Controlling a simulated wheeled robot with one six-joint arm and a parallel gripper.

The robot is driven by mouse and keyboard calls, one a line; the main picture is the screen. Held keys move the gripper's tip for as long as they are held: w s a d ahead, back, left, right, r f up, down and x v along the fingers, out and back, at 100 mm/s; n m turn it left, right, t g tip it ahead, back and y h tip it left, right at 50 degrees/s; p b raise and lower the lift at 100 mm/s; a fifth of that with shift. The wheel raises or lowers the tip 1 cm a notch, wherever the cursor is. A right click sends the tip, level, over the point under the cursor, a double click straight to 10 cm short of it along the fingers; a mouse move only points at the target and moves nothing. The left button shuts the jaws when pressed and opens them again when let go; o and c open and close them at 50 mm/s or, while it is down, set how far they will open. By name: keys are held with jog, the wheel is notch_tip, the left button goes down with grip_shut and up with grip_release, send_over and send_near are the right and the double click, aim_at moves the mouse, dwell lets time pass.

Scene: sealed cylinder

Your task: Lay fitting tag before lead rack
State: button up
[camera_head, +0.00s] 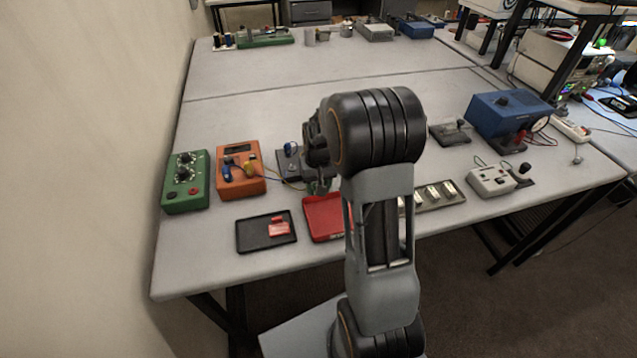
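My gripper (319,184) points down at the back edge of a red tray (322,228). My own arm covers much of it, and its fingers are too small and dark to read. A small green patch shows by the fingertips; I cannot tell whether it is held. A small red piece (279,229) lies on a black tray (252,238) at the left front. I cannot tell which thing is the fitting tag. A grey strip with several pale blocks (440,195), right of my arm, may be the lead rack; my arm hides its left end.
A green box with knobs (186,182) and an orange meter (240,168) with leads stand at the left. A blue box (508,116) and a pale device (492,180) stand at the right. The table's middle (260,110) is clear; a wall borders the left.

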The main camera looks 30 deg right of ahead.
jog(key=o, duration=0.4)
notch_tip(320, 180, up, 12)
jog(key=f, duration=0.1)
jog(key=shift+s+a+r+n+t, duration=0.35)
jog(key=shift+s+a+r+t, duration=0.3)
jog(key=shift+s+a, duration=1.55)
jog(key=shift+s+a+r+n+t, duration=0.45)
jog(key=shift+s+a+t, duration=0.4)
jog(key=shift+s, duration=2.45)
jog(key=shift+s+a+r+n+t, duration=0.3)
jog(key=shift+s+a+r+t, duration=0.3)
jog(key=shift+s+a, duration=1.65)
jog(key=shift+s+d, duration=0.5)
jog(key=shift+d, duration=0.05)
